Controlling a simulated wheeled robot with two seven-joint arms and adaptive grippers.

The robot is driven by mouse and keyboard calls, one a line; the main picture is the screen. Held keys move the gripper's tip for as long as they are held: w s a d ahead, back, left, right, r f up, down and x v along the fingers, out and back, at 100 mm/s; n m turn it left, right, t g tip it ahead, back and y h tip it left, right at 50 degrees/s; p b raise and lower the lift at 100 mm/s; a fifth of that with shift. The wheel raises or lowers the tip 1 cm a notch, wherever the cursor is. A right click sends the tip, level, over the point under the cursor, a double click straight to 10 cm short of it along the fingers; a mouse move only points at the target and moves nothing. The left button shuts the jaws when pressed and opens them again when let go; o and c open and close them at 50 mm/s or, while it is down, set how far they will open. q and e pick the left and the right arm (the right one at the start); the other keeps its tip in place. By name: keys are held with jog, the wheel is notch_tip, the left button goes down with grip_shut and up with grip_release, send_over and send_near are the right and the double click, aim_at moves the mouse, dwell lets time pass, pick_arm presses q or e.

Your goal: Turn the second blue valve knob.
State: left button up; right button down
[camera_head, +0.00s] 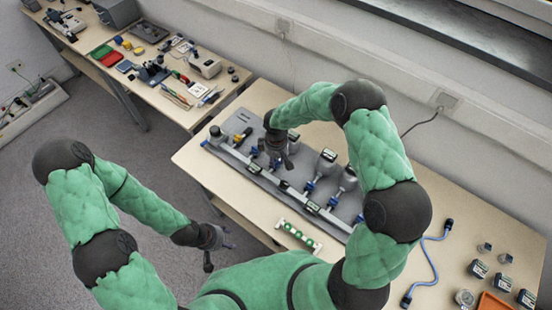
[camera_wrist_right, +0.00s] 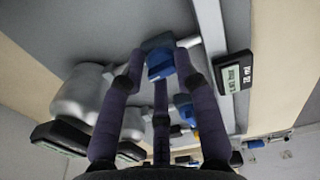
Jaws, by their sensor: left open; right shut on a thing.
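A grey board (camera_head: 232,127) on the table carries a pale pipe with several blue valve knobs. One blue knob (camera_head: 253,151) shows left of my right gripper (camera_head: 281,165), and another blue knob (camera_head: 309,186) shows to its right. My right gripper is low over the board between them. In the right wrist view its dark fingers (camera_wrist_right: 157,72) are closed around a blue valve knob (camera_wrist_right: 160,64) on the pipe. The head view hides that knob behind the gripper. My left gripper (camera_head: 215,252) is open and empty, off the table's front edge.
Grey gauges with dark displays (camera_head: 327,156) stand along the pipe. A rack with green items (camera_head: 297,236) lies in front of the board. A blue cable (camera_head: 431,262) and several small meters (camera_head: 478,268) lie to the right. A cluttered side table (camera_head: 112,75) stands at the back left.

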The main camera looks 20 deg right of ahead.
jog(key=n, duration=0.1)
jog(key=n+p, duration=0.1)
jog(key=n, duration=0.2)
jog(key=shift+s+f, duration=0.15)
jog(key=shift+s, duration=0.1)
jog(key=n+p, duration=0.2)
jog(key=n, duration=0.3)
jog(key=shift+d, duration=0.1)
jog(key=n+p, duration=0.2)
jog(key=n, duration=0.2)
jog(key=shift+w, duration=0.1)
jog(key=shift+n+p, duration=0.6)
jog(key=shift+n, duration=1.1)
jog(key=shift+w, duration=0.1)
jog(key=c, duration=1)
grip_release()
jog(key=shift+o, duration=0.3)
jog(key=shift+w+d, duration=0.15)
